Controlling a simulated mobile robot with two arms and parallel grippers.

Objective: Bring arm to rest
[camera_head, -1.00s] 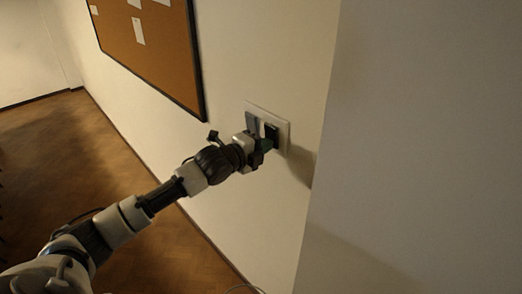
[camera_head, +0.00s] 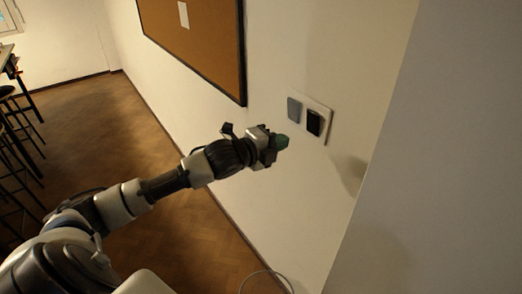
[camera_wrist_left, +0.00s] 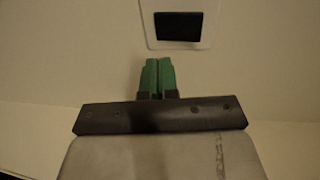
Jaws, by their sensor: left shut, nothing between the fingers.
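My left arm reaches in from the left in the head view. Its gripper (camera_head: 281,142) has green fingertips and is shut and empty. It is below and to the left of a white wall plate (camera_head: 325,115) with a grey-blue switch (camera_head: 294,110) and a black switch (camera_head: 314,122), apart from it. In the left wrist view the green fingers (camera_wrist_left: 158,76) are closed together, below the black switch (camera_wrist_left: 179,27) in its white frame. My right gripper is in neither view.
A framed cork board (camera_head: 203,39) hangs on the wall left of the plate. A wall corner stands close on the right. Dark stools (camera_head: 17,130) and a table (camera_head: 5,53) are at the far left. A thin cable (camera_head: 262,273) lies low by the wall. The wooden floor (camera_head: 120,125) is open.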

